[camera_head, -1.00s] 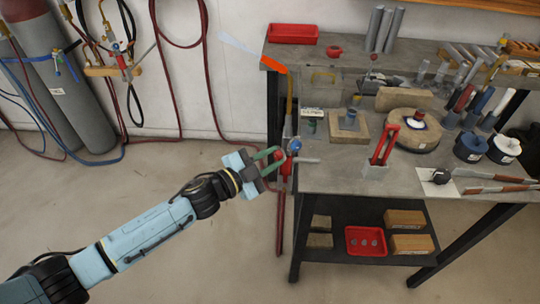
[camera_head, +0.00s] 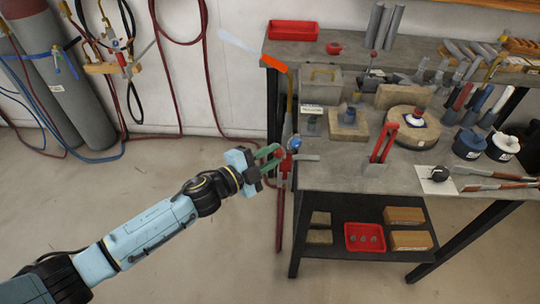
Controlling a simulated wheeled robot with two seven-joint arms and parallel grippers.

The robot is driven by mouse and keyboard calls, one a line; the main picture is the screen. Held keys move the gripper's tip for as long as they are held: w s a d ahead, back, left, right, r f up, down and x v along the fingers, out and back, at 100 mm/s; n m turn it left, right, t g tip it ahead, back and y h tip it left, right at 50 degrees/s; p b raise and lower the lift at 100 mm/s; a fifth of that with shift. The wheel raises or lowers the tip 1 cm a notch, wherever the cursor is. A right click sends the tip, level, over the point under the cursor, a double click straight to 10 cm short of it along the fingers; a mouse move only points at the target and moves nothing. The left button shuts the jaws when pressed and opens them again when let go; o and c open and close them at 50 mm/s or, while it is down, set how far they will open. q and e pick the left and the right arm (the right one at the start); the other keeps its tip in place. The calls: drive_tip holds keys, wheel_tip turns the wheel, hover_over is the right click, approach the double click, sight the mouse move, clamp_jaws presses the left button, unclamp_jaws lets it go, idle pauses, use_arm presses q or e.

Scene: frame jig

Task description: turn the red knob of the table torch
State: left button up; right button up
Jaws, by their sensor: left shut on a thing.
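The table torch (camera_head: 290,95) stands at the left edge of the steel workbench, with a brass tube and a glowing orange tip (camera_head: 274,64). A pale bluish flame (camera_head: 238,43) points up and left from the tip. Low on the torch are a blue knob (camera_head: 294,143) and a red knob (camera_head: 279,154). My left gripper (camera_head: 276,155) comes in from the left, and its green fingers are shut on the red knob, one above and one below. The fingers partly hide the knob. My right gripper is out of view.
The workbench (camera_head: 330,178) is crowded with a red stand (camera_head: 383,143), a round brick disc (camera_head: 410,138) and blue pots (camera_head: 472,145). A red tray (camera_head: 293,31) sits at the back. Gas cylinders (camera_head: 75,100) stand at left. Floor left of the bench is clear.

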use_arm(q)
drive_tip(key=o, duration=1)
drive_tip(key=v, duration=1.3)
drive_tip(key=shift+s+a, duration=0.1)
drive_tip(key=shift+s, duration=0.1)
drive_tip(key=shift+f, duration=0.1)
